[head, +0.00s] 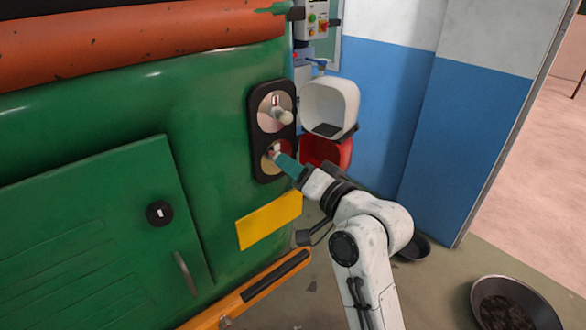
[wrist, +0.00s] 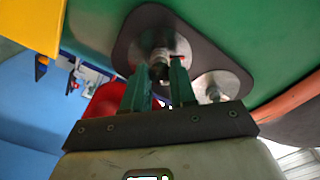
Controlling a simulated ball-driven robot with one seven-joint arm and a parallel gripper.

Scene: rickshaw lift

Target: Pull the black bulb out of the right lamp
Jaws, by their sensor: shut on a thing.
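The right lamp (head: 254,130) is a black oblong plate on the green rickshaw body, with two round silver sockets. A pale bulb (head: 285,117) sits in the upper socket. My gripper (head: 277,156) is at the lower socket, with its teal fingers reaching in from the lower right. In the wrist view, the fingers stand on either side of the dark bulb (wrist: 158,73) and are shut on it. The bulb is in line with the metal socket (wrist: 159,55) behind it. In the head view my fingers mostly hide the bulb.
A white lamp cover (head: 330,103) and a red one (head: 327,151) hang open just right of the lamp. A yellow plate (head: 268,220) is below it. A metal bowl (head: 515,305) and a dark bowl (head: 414,248) stand on the floor at right.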

